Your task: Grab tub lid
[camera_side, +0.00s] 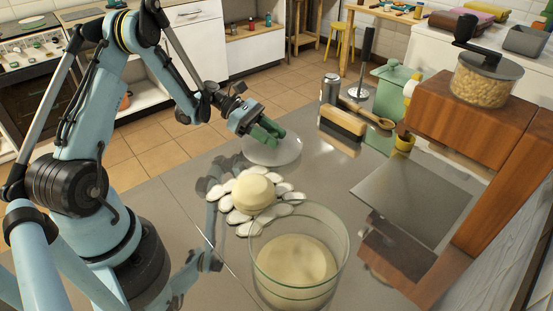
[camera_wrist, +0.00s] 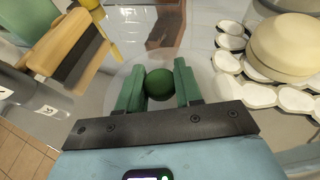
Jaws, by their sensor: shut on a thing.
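The tub lid (camera_side: 278,152) is a clear, round disc near the far edge of the grey counter. Its round green knob (camera_wrist: 159,84) shows in the wrist view, with the faint clear disc around it. My gripper (camera_side: 267,132) is over the lid, and its green fingers are shut on the knob, one on each side, as the wrist view (camera_wrist: 158,90) shows. I cannot tell whether the lid rests on the counter or is slightly above it. The glass tub (camera_side: 341,262) stands open at the front, with pale dough (camera_side: 296,262) inside.
A pale dough round (camera_side: 253,192) sits on a white petal-shaped trivet (camera_side: 285,188) between lid and tub. A wooden-backed brush (camera_side: 343,121), a can (camera_side: 330,89), a spoon (camera_side: 377,119) and a green canister (camera_side: 392,92) stand behind to the right. A wooden block with a grinder (camera_side: 485,78) is at right.

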